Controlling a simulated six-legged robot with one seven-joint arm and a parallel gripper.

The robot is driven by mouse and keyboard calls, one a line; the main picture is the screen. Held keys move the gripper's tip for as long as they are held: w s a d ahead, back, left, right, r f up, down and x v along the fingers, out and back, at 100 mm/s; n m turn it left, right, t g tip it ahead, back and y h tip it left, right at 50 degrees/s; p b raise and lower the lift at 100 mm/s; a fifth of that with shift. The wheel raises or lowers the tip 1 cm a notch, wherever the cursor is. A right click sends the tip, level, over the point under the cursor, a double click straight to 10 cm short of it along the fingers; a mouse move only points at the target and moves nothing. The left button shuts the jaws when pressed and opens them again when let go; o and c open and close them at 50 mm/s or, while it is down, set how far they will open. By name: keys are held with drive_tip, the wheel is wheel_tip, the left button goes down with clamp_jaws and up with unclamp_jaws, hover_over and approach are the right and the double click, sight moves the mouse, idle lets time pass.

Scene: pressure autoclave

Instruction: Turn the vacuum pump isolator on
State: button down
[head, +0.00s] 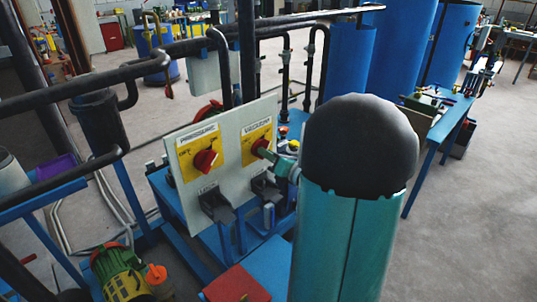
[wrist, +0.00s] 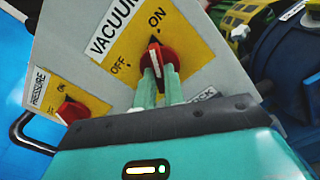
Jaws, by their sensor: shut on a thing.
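The vacuum isolator is a red rotary knob (wrist: 153,58) on a yellow plate (wrist: 122,45) lettered VACUUM, OFF and ON. In the wrist view its tip points up toward the ON lettering. My gripper (wrist: 158,88) is shut on this knob, with its two pale green fingers on either side of it. In the head view the VACUUM plate (head: 254,134) sits on the right of the pale panel, and my gripper (head: 268,154) reaches it from the right. My arm hides part of the panel's right side.
A matching red PRESSURE knob (head: 205,161) on a yellow plate is left of the vacuum one. Black lockable handles (head: 216,206) sit below. Black pipes (head: 110,72) run across the left, and a green motor (head: 122,275) stands at lower left.

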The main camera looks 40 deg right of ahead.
drive_tip(key=shift+m, duration=1.1)
drive_tip(key=c, duration=1.5)
unclamp_jaws()
drive_tip(key=s, duration=1.3)
drive_tip(key=shift+s+d, duration=0.15)
drive_tip(key=shift+s, duration=0.25)
